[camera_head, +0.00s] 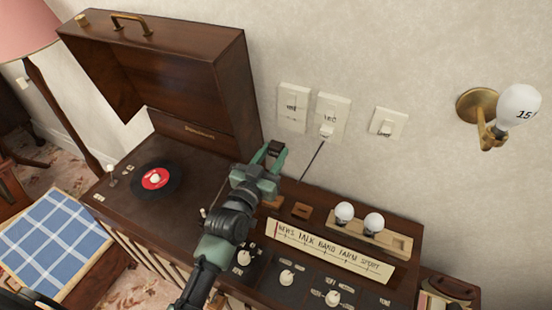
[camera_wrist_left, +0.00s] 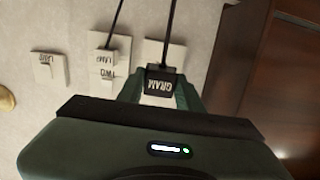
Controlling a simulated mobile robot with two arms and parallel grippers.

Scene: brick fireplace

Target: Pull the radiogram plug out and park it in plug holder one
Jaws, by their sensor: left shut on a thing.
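The radiogram plug (camera_wrist_left: 160,82) is a dark block marked GRAM, with a dark cord running up from it in the left wrist view. My left gripper (camera_head: 273,152) is shut on it; the gripper fingers also show in the left wrist view (camera_wrist_left: 160,92). In the head view the gripper is below and left of the left wall plate (camera_head: 293,108), and the plug looks clear of that plate. Small wooden blocks, probably plug holders, sit on the radiogram top; one slotted block (camera_head: 302,212) is right of the gripper. Their numbers are unreadable. My right gripper is out of view.
A pale plug (camera_head: 327,131) with a cord sits in the second plate (camera_head: 332,108). A switch (camera_head: 388,122) is to its right. The radiogram's raised lid (camera_head: 160,70) stands left of my gripper. Two bulbs stand in a wooden rack (camera_head: 397,244).

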